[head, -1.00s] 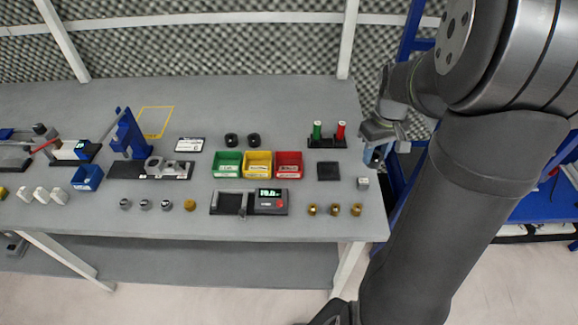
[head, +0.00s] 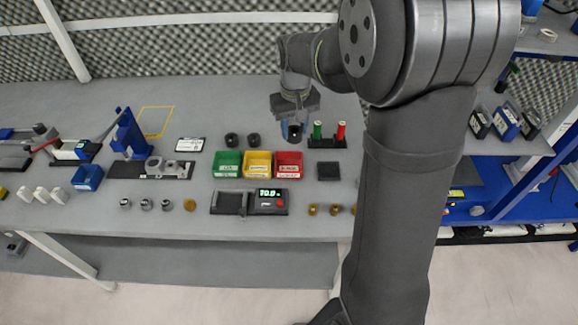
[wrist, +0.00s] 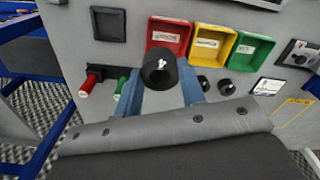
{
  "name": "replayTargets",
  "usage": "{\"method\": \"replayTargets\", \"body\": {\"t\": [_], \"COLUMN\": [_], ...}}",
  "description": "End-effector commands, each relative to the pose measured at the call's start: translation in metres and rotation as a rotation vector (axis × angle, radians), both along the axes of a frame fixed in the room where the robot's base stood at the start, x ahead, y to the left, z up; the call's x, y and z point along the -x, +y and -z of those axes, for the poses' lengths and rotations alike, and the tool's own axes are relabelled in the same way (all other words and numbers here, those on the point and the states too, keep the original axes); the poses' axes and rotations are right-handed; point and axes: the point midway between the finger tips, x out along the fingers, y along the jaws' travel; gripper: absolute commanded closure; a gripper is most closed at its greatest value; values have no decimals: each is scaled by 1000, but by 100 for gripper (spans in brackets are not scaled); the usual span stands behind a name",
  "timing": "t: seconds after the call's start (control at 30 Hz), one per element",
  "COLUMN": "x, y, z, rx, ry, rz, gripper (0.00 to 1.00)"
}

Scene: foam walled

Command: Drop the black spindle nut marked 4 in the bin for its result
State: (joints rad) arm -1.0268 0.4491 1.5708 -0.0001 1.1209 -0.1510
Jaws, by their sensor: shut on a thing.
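My gripper (head: 292,134) is shut on a black spindle nut (wrist: 160,70), held in the air behind the red bin (head: 289,174). The nut also shows between the jaws in the head view (head: 294,129). It has a white mark that I cannot read for certain. The yellow bin (head: 258,174) and the green bin (head: 227,174) stand left of the red one in the head view. All three bins have small labels, too small to read. In the wrist view, the red bin (wrist: 154,43) lies just beyond the nut.
Two black nuts (head: 231,140) (head: 253,140) stand behind the bins. Green (head: 317,130) and red (head: 341,130) upright plugs stand on a black block right of my gripper. A gauge with a lit display (head: 269,196) lies in front of the bins. A dark square pad (head: 328,171) is to their right.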

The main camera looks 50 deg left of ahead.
Motion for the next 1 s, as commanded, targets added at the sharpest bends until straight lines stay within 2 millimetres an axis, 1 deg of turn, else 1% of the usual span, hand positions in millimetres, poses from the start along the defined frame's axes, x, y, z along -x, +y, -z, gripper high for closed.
{"method": "replayTargets", "body": {"t": [0.17,0.4,0.5,0.7,0.93,0.97,1.0], "x": [2,2,2,2,2,2,2], "y": [2,2,1,1,1,1,1], "z": [13,41,50,59,59,59,59], "rx": [3,2,2,2,1,1,1], "ry": [1,2,2,1,0,0,0], "rz": [0,0,0,0,0,0,0], "gripper": [86,86,86,86,86,62,54]}}
